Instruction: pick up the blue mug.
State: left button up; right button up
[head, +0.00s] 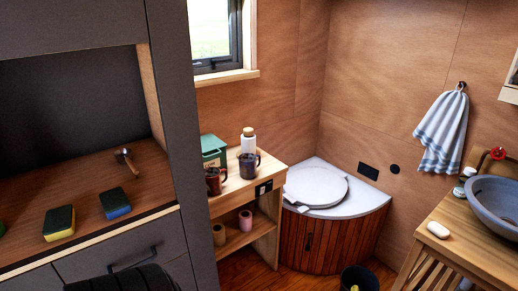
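A dark mug (248,166), blue-grey as far as I can tell, stands upright on the top of a wooden shelf unit (270,172) in the middle of the head view. Its handle shows at its upper right. A reddish-brown mug (213,181) stands to its left, nearer the grey cabinet panel. Neither of my grippers shows in the view. Nothing is seen touching the dark mug.
A white bottle (248,141) stands behind the dark mug, and a green box (213,150) behind the brown mug. A tall grey panel (180,120) borders the shelf unit on the left. A round-lidded corner seat (316,187) is right of it.

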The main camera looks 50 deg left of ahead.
aim_at(251, 165)
jog(key=i+j+u, duration=0.35)
jog(key=i+u, duration=0.3)
jog(key=i, duration=0.25)
